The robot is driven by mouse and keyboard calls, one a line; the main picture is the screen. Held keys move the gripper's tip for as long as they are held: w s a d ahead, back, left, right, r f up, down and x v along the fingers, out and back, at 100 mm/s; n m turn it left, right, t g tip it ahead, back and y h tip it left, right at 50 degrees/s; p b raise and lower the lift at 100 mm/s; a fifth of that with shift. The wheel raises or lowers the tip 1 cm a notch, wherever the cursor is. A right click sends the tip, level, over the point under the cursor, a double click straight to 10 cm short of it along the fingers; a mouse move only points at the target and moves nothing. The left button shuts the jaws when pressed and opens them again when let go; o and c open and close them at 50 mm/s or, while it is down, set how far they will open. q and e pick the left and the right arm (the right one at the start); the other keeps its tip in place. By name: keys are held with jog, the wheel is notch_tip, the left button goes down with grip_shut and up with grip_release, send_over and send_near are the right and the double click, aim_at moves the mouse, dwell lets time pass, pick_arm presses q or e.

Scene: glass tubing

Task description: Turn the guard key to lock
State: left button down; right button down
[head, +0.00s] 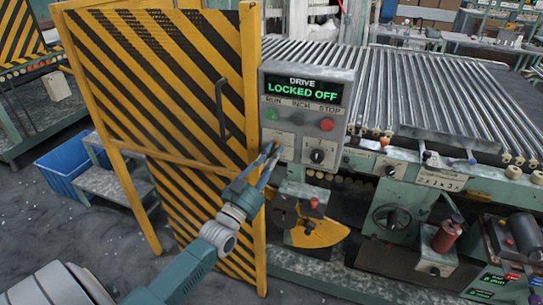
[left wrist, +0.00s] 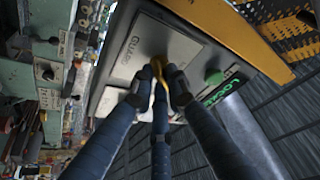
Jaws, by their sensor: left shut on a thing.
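The guard key (left wrist: 158,68) is a small yellow key in a pale plate (left wrist: 160,42) lettered "GUARD", on the grey control box (head: 306,75). My left gripper (head: 272,155) reaches the lower left of the box's front. In the left wrist view, its dark fingers (left wrist: 160,88) are shut on the key. In the head view the key is hidden by the fingers. The display (head: 303,91) reads "DRIVE LOCKED OFF" in green. My right gripper is not in view.
A yellow-and-black striped guard door (head: 170,70) with a dark handle (head: 222,108) stands left of the box. Green, grey and red buttons (head: 327,124) sit above a black rotary knob (head: 317,156). A roller conveyor (head: 420,85) extends to the right.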

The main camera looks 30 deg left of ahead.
pick_arm(q)
jog(key=n+y, duration=0.2)
jog(key=n, duration=0.2)
jog(key=n+y, duration=0.2)
jog(key=n, duration=0.2)
jog(key=shift+d+r+p, duration=0.2)
jog(key=shift+p, duration=0.1)
jog(key=shift+n+y, duration=0.3)
jog(key=shift+n, duration=0.1)
jog(key=c, duration=1.7)
grip_release()
jog(key=shift+w+f, duration=0.1)
jog(key=v, duration=1.2)
